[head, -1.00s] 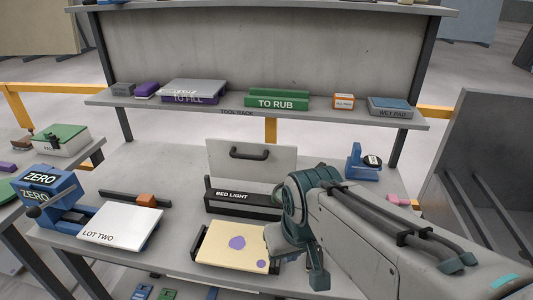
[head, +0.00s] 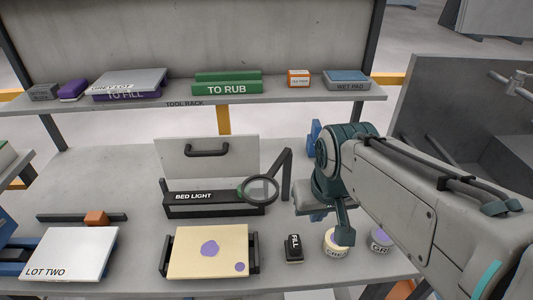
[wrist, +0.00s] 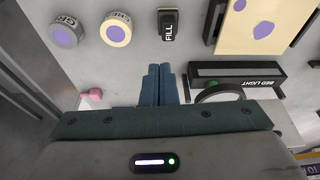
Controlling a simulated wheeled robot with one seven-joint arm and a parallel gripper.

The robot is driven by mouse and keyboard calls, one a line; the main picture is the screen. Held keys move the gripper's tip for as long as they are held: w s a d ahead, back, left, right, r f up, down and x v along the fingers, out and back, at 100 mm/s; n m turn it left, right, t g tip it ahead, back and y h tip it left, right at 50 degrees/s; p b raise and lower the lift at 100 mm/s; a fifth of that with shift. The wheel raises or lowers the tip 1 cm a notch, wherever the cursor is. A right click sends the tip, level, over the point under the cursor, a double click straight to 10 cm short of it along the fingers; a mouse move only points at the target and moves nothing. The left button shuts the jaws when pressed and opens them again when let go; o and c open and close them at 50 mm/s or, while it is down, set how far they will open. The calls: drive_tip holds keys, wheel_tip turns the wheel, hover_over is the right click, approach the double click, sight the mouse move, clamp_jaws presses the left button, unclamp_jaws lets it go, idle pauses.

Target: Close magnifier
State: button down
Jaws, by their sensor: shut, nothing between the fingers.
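The magnifier (head: 262,190) is a round dark-rimmed lens on a jointed black arm (head: 287,165). The lens stands out in front of the black BED LIGHT box (head: 195,200), near its right end, and a green spot shows at its left. In the wrist view the lens (wrist: 218,97) is partly hidden by my gripper's body. My gripper (wrist: 159,68) is shut and empty, its blue fingers together, beside the lens and apart from it. In the head view my arm hides most of the gripper.
A cream plate with purple spots (head: 205,250) lies in a dark holder before the box. A pink item (wrist: 92,95) lies near my fingers.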

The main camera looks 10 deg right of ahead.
drive_tip(key=w+a+r+n, duration=0.1)
drive_tip(key=w+a+r, duration=0.25)
drive_tip(key=w, duration=0.35)
wheel_tip(320, 180, up, 3)
drive_tip(key=n+b, duration=0.1)
drive_tip(key=b, duration=0.1)
hover_over(269, 173)
drive_tip(key=a, duration=0.5)
wheel_tip(269, 173, down, 9)
drive_tip(key=p, duration=0.1)
drive_tip(key=shift+d+t+y, duration=0.25)
drive_tip(key=shift+t+y, duration=0.05)
drive_tip(key=shift+y, duration=0.1)
drive_tip(key=shift+s+r, duration=0.1)
